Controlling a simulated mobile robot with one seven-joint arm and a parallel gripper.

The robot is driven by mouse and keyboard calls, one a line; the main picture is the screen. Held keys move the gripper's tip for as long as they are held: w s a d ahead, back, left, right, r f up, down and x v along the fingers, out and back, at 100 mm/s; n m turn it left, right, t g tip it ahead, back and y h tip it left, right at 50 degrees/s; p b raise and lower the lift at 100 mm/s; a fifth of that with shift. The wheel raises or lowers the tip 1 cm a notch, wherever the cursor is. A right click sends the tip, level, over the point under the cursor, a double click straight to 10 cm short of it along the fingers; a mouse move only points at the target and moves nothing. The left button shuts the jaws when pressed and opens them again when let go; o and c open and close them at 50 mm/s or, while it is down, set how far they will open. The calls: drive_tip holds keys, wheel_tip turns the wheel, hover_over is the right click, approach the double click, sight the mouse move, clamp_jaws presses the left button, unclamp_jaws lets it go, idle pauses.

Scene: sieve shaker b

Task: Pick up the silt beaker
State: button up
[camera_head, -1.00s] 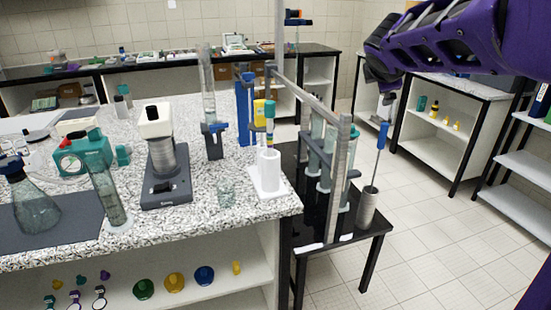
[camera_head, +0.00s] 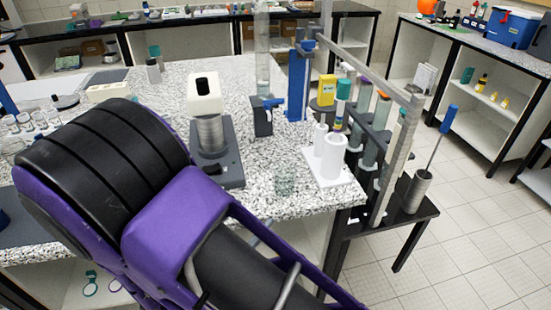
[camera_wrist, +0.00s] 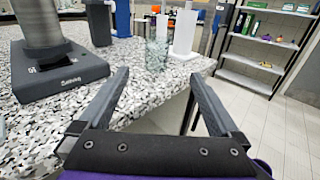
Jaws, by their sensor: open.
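A small clear glass beaker (camera_head: 285,182) stands upright on the speckled counter near its front right corner; I take it to be the silt beaker, though no label is readable. It also shows in the wrist view (camera_wrist: 157,55), ahead of my gripper and roughly between the lines of its fingers. My gripper (camera_wrist: 165,82) is open and empty, its two grey fingers spread apart at the counter's edge, short of the beaker.
The sieve shaker (camera_head: 213,150) stands left of the beaker. A white holder with cylinders (camera_head: 330,160) stands close on its right, with a blue stand (camera_head: 298,85) behind. The speckled counter (camera_head: 262,205) in front of the beaker is clear up to the edge.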

sight(279, 182)
drive_tip(key=shift+n+t, duration=0.3)
drive_tip(key=x, duration=0.7)
drive_tip(key=f+x, duration=0.1)
drive_tip(key=x, duration=0.3)
drive_tip(key=shift+w+a, duration=0.15)
drive_tip(key=shift+p+x, duration=0.35)
drive_tip(key=shift+x, duration=2.25)
drive_tip(key=shift+r, duration=0.15)
drive_tip(key=c, duration=1.5)
